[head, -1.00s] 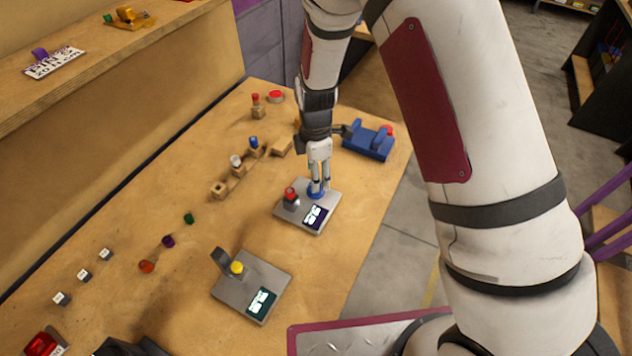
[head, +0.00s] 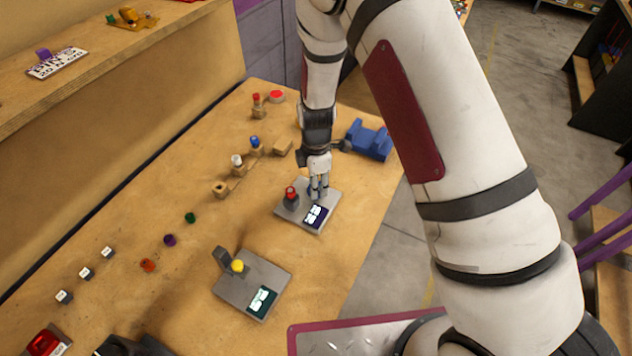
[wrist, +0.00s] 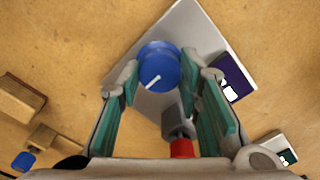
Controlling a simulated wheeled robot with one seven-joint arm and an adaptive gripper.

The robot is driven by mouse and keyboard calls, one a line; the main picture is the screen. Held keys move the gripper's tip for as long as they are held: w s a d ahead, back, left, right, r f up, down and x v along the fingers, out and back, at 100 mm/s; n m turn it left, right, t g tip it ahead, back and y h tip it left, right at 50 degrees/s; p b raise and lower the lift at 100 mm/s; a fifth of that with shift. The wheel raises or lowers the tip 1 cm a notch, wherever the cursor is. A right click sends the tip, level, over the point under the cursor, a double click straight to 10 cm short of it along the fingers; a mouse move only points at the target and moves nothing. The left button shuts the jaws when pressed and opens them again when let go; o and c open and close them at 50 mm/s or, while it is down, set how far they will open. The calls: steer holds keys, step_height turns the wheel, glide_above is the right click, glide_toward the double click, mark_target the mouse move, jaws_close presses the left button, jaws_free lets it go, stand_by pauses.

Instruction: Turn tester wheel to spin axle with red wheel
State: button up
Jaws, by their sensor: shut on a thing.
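The tester is a grey plate (head: 331,193) on the bench with a dark lit display (head: 314,214). A red wheel (head: 291,190) sits on a small grey post at its left; red also shows in the wrist view (wrist: 181,148). The blue tester wheel (wrist: 158,67), with a white mark on top, lies between my fingertips in the wrist view. My gripper (wrist: 160,76) points down and is shut on this wheel, one finger on each side. In the head view my gripper (head: 318,192) hides the blue wheel.
A second grey plate (head: 270,271) with a yellow wheel (head: 238,266) stands at the near left. Small coloured pieces lie on the left side; the bench between is clear.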

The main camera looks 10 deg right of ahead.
steer(key=shift+m, duration=0.3)
